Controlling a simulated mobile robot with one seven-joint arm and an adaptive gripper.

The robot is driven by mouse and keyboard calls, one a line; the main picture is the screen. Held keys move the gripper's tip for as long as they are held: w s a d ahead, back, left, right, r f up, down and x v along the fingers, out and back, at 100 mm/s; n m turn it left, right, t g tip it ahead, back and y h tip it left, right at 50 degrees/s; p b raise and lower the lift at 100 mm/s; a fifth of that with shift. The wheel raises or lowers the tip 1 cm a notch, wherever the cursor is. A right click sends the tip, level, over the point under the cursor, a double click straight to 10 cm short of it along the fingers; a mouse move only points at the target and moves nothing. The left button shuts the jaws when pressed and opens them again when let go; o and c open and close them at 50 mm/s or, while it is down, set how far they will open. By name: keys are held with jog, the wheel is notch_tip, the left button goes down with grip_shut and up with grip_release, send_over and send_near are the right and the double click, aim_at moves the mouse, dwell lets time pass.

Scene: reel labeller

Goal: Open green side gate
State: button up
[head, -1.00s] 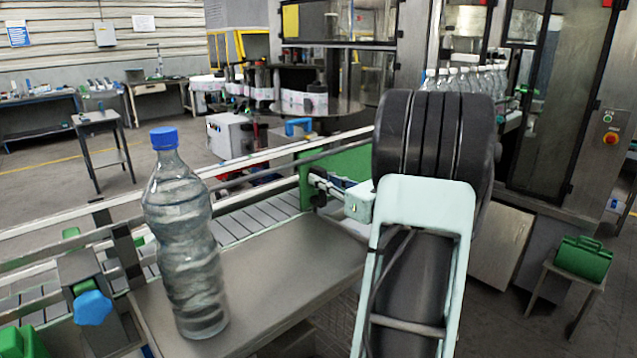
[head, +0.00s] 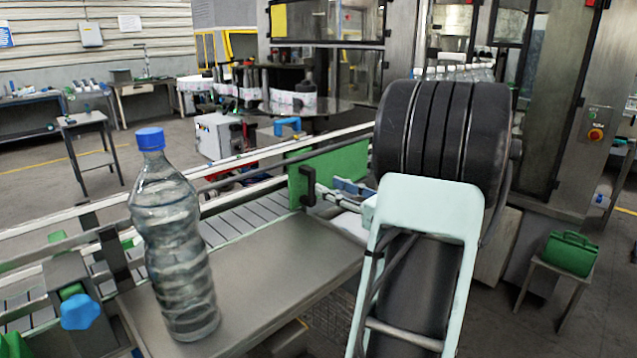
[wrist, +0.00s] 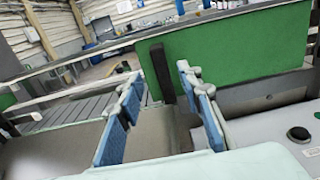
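The green side gate (head: 340,166) is an upright green panel along the conveyor's far side, behind the grey plate in the head view. It also fills the upper middle of the wrist view (wrist: 240,48). Its black upright handle (head: 307,187) is on the near face, toward the left end. In the wrist view the handle (wrist: 161,73) shows in the gap between my fingers. My gripper (wrist: 160,82) is open, with blue pads apart on either side of the handle; I cannot tell whether they touch it. In the head view my arm partly hides my gripper (head: 330,196).
A water bottle with a blue cap (head: 172,240) stands upright on the grey plate (head: 270,270), left of my arm. A blue knob (head: 80,312) is at lower left. Conveyor rails run behind the plate. A green case (head: 571,253) sits on a stand at right.

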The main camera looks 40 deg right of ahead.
jog(key=shift+s+d, duration=0.15)
jog(key=shift+s, duration=2.1)
